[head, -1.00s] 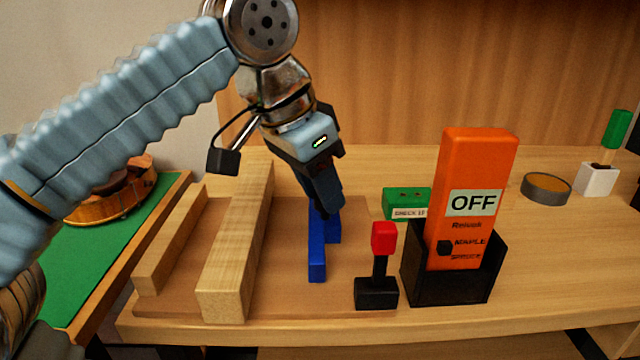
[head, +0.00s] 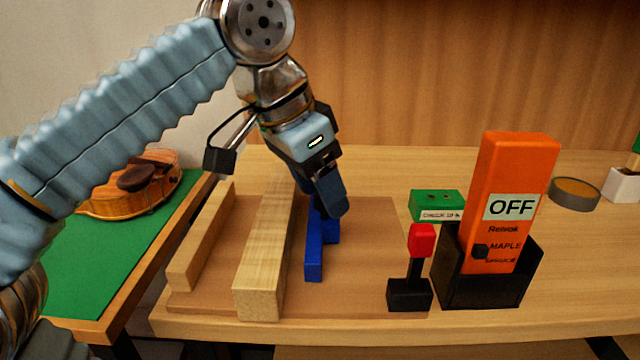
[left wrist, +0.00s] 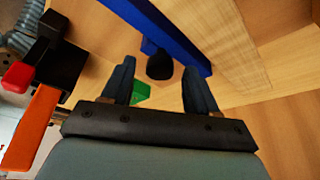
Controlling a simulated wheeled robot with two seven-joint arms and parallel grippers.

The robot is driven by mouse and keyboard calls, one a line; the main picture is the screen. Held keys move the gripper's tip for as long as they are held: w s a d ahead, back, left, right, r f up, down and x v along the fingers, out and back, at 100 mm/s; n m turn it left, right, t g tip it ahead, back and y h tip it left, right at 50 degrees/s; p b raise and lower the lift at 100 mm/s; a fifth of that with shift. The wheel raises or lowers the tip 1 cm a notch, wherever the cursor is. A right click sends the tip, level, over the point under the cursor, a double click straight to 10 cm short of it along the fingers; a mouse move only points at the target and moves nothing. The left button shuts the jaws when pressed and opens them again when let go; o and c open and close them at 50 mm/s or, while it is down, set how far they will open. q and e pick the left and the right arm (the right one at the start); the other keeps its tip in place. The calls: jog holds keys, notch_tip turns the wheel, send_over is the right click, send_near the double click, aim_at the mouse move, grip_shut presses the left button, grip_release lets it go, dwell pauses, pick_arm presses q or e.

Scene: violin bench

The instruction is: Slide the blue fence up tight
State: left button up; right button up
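The blue fence (head: 314,245) lies on the wooden board (head: 372,250), to the right of the long pale wood bar (head: 265,245). A narrow strip of board shows between fence and bar at the near end. In the left wrist view the fence (left wrist: 165,32) runs diagonally alongside the bar (left wrist: 228,40). My left gripper (head: 332,208) is low over the fence's far part and hides it there. In the left wrist view its fingers (left wrist: 158,72) stand apart, with a dark knob (left wrist: 159,66) beside the fence showing between them. Contact cannot be told. My right gripper is not in view.
A red-topped switch (head: 421,240) stands at the board's near right corner. A second wood strip (head: 203,235) lies left of the bar. A violin (head: 135,190) rests far left.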

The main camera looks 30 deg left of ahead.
pick_arm(q)
jog(key=p+v, duration=0.3)
jog(key=v, duration=1)
jog(key=shift+s+r, duration=0.2)
jog(key=shift+r, duration=0.1)
jog(key=shift+a, duration=0.1)
